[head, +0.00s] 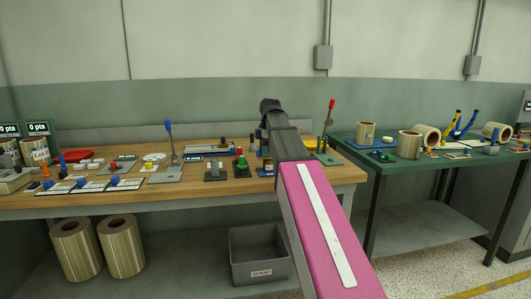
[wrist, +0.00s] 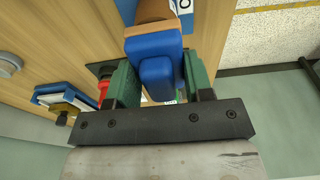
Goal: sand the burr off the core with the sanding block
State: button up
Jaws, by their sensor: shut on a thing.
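My gripper (wrist: 160,80) has its two green fingers on either side of a blue block, which I take to be the sanding block (wrist: 157,72), and is shut on it. A brown piece (wrist: 153,12) shows just beyond the blue block at the top of the wrist view; I cannot tell whether it is part of the block or the core, or whether the two touch. In the head view my arm reaches over the right part of the wooden bench and hides the gripper's fingers and the block. The burr cannot be made out.
The wooden bench (head: 215,187) carries several small fixtures and a blue-handled lever (head: 170,140). A red-tipped post (head: 328,120) stands near its right end. The green table (head: 375,157) at right holds several tan rolls. A grey scrap bin (head: 259,271) sits below the bench.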

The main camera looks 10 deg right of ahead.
jog(key=shift+r, duration=3.25)
